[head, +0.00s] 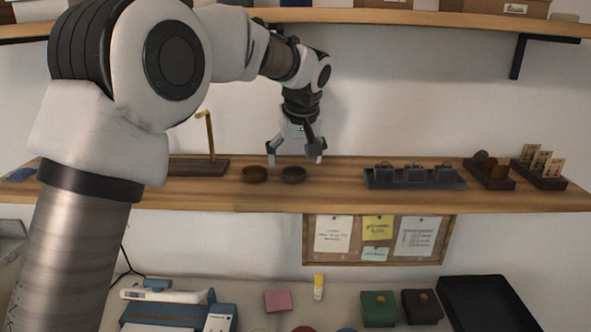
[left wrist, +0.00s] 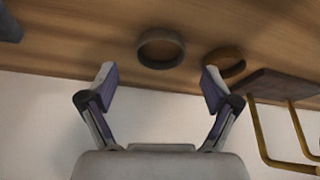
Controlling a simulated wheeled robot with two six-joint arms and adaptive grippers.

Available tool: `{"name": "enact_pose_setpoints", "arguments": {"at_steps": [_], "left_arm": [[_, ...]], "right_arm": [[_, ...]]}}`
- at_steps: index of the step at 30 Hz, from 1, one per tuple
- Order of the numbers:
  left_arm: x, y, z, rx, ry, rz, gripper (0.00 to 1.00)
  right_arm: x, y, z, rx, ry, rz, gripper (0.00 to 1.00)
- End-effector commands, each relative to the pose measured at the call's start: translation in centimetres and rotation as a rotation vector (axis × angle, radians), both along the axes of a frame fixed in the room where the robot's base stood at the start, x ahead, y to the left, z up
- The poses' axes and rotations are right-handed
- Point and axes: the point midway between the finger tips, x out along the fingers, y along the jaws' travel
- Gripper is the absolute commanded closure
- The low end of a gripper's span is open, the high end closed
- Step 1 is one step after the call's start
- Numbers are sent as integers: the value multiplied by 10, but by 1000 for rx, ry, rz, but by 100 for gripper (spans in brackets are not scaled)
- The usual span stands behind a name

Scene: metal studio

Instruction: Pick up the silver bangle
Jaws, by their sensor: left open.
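The silver bangle (head: 293,174) looks dark grey and lies flat on the wooden shelf (head: 330,200). It also shows in the left wrist view (left wrist: 160,64), ahead of the fingertips and roughly centred between them. A brown-gold bangle (head: 254,174) lies just to its left in the head view, and to its right in the left wrist view (left wrist: 226,72). My left gripper (head: 295,156) is open and empty, just above and behind the silver bangle, apart from it. It also shows open in the left wrist view (left wrist: 158,82). My right gripper is not in view.
A stand with a gold bar (head: 210,135) rises left of the bangles. A dark tray with several compartments (head: 413,180) and card holders (head: 538,178) stand to the right. An upper shelf (head: 400,17) runs overhead. The wall is close behind.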

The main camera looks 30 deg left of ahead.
Motion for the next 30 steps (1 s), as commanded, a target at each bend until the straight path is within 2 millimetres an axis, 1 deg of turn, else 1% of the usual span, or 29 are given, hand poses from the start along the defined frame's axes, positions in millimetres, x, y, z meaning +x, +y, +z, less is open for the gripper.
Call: {"name": "enact_pose_setpoints", "arguments": {"at_steps": [1, 4, 6, 11, 14, 15, 16, 17, 26, 30], "left_arm": [[2, 3, -8, -1, 3, 0, 12], [7, 6, -21, -1, 2, 0, 12], [8, 7, -25, -1, -1, 0, 12], [8, 6, -25, -1, -2, -1, 12], [8, 6, -25, -1, -2, -1, 44], [8, 6, -25, -1, -2, -1, 58], [8, 6, -25, -1, -1, -1, 69], [8, 6, -25, -1, -1, 0, 76], [8, 6, -25, -1, -1, 0, 76], [8, 6, -21, -1, -1, -2, 76]], "right_arm": [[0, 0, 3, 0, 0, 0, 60], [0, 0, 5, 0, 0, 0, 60], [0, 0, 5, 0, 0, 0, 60], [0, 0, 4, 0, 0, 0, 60], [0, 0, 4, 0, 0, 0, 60], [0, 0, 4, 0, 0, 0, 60], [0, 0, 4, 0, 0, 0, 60], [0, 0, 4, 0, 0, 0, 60], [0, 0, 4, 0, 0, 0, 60], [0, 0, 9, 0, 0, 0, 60]]}}
